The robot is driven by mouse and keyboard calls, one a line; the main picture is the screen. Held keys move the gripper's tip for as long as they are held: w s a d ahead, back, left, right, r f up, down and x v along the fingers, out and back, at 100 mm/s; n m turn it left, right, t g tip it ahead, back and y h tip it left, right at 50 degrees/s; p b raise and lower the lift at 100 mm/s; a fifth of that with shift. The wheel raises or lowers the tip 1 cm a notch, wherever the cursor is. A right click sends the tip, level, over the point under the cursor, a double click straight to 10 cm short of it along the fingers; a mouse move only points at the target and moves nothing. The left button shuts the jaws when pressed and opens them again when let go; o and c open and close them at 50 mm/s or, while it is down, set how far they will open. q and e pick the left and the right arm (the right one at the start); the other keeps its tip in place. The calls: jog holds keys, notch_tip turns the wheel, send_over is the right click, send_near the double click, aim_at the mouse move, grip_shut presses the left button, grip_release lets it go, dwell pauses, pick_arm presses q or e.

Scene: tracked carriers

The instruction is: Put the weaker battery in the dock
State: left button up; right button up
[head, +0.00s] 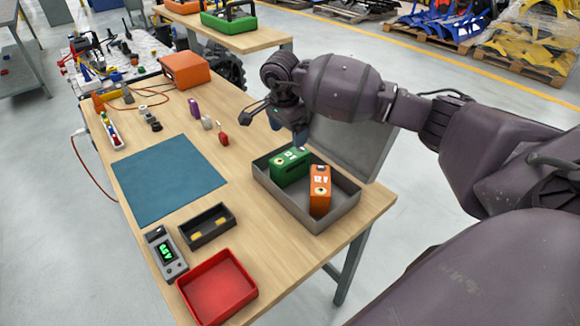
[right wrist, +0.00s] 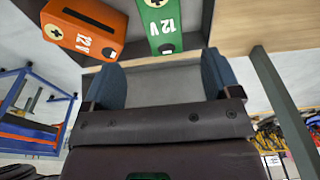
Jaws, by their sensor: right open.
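A green battery (head: 289,167) and an orange battery (head: 320,190) stand in a grey metal case (head: 262,184). In the right wrist view the green battery (right wrist: 168,22) and orange battery (right wrist: 84,32) both show "12 V". My right gripper (head: 283,122) is open and empty above the case's far edge, close to the green battery; its blue fingers (right wrist: 162,62) also show in the wrist view. A black dock-like tray with yellow contacts (head: 208,238) sits empty on the table. A handheld meter (head: 168,254) beside it has a lit green display, too small to read surely.
The case's raised lid (head: 345,148) stands behind it, near my right arm. A blue mat (head: 168,178) lies clear on the wooden table. A red tray (head: 218,288) is empty at the front. Small parts and an orange box (head: 186,70) lie farther back.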

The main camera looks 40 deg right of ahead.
aim_at(289, 156)
jog(key=f, duration=0.4)
jog(key=shift+d+f, duration=0.2)
jog(key=shift+f, duration=0.15)
jog(key=shift+w+d+f+b, duration=0.1)
jog(key=shift+f+b, duration=0.1)
jog(key=shift+f, duration=1.3)
jog(key=shift+w+f+b, duration=0.1)
jog(key=shift+f+b, duration=0.05)
jog(key=shift+f, duration=1.35)
grip_shut()
jog(key=shift+w+r, duration=0.1)
jog(key=shift+r, duration=0.05)
